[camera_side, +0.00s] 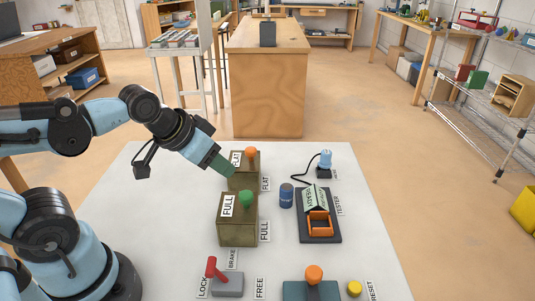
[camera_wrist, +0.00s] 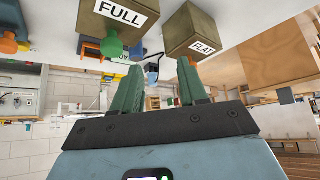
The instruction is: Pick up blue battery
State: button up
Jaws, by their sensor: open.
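The blue battery (camera_side: 286,195) is a small dark-blue cylinder. It stands upright on the white table, between the FULL box (camera_side: 237,221) and the tester (camera_side: 320,233). My gripper (camera_side: 222,164) is at the left edge of the FLAT box (camera_side: 244,176), above the table and left of the battery; contact with the box cannot be told. In the wrist view its two green fingers (camera_wrist: 160,68) are apart with nothing between them.
The FULL box has a green knob (camera_side: 246,197), the FLAT box an orange one (camera_side: 251,152). A blue lamp (camera_side: 325,159) with a black cable stands behind the tester. A red LOCK/FREE brake lever (camera_side: 211,268), an orange-knobbed lever (camera_side: 314,274) and a yellow button (camera_side: 354,289) are in front.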

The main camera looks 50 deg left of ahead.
jog(key=o, duration=0.4)
jog(key=m, duration=0.1)
jog(key=w+m, duration=0.1)
jog(key=m, duration=0.1)
jog(key=shift+w+d+g+y, duration=0.1)
jog(key=shift+d+g+y, duration=0.1)
jog(key=shift+g+y, duration=0.15)
jog(key=w+d+m+g+y, duration=0.15)
jog(key=w+m+y, duration=0.35)
jog(key=m, duration=0.6)
jog(key=m+t+y, duration=0.2)
jog(key=m+y, duration=0.3)
jog(key=m, duration=0.6)
send_over(287, 188)
jog(key=s+d, duration=0.2)
jog(key=d, duration=0.1)
notch_tip(287, 188, down, 3)
jog(key=shift+h, duration=0.25)
jog(key=shift+d+f, duration=0.1)
jog(key=shift+f, duration=2.75)
jog(key=shift+x, duration=2.55)
